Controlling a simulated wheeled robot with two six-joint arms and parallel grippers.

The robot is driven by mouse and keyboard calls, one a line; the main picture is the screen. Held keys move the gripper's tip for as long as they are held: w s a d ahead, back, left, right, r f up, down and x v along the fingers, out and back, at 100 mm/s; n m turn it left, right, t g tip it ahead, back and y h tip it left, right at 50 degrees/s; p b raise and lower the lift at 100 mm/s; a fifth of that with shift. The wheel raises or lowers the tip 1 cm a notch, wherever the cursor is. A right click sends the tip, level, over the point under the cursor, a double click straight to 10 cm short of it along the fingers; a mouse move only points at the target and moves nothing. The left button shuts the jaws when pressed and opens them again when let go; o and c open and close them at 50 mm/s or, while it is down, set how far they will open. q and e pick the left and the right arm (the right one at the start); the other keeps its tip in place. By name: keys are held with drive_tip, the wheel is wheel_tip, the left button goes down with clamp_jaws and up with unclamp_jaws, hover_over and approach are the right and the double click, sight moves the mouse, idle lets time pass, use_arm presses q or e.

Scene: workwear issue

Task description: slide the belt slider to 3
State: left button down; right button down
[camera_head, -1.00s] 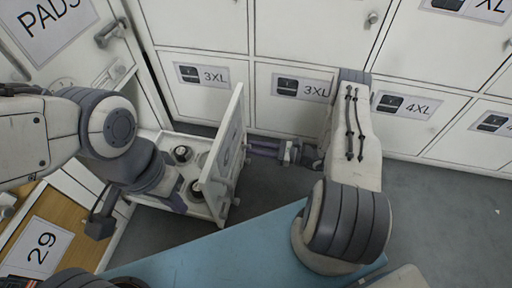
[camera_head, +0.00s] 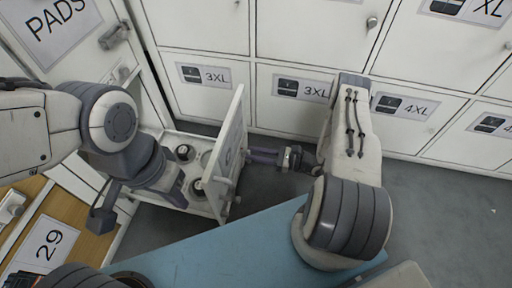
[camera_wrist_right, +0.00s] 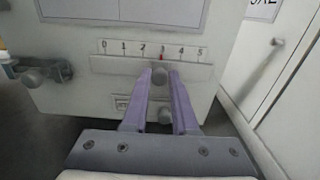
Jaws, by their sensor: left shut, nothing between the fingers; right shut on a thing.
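The belt slider's knob (camera_wrist_right: 160,75) is on a white panel, below a scale marked 0 to 5. Its red pointer (camera_wrist_right: 162,56) stands where the 3 belongs, between 2 and 4, and covers that figure. My right gripper (camera_wrist_right: 161,80) is shut on the slider knob, with its two purple fingers reaching the panel. In the head view the right gripper (camera_head: 250,156) meets the front of an open drawer (camera_head: 232,140) from the right. My left gripper (camera_head: 180,194) is shut and empty over the drawer's left side.
A second round knob (camera_wrist_right: 165,115) sits below the slider, and a grey handle (camera_wrist_right: 45,74) is at the panel's left. White lockers (camera_head: 205,100) stand behind. A blue surface (camera_head: 215,250) lies in front. Small round items (camera_head: 184,152) are in the drawer.

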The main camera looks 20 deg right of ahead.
drive_tip(key=c, duration=0.7)
unclamp_jaws()
drive_tip(key=p+v, duration=0.3)
drive_tip(key=v, duration=0.7)
drive_tip(key=shift+s+d+p, duration=0.25)
drive_tip(key=shift+p, duration=0.15)
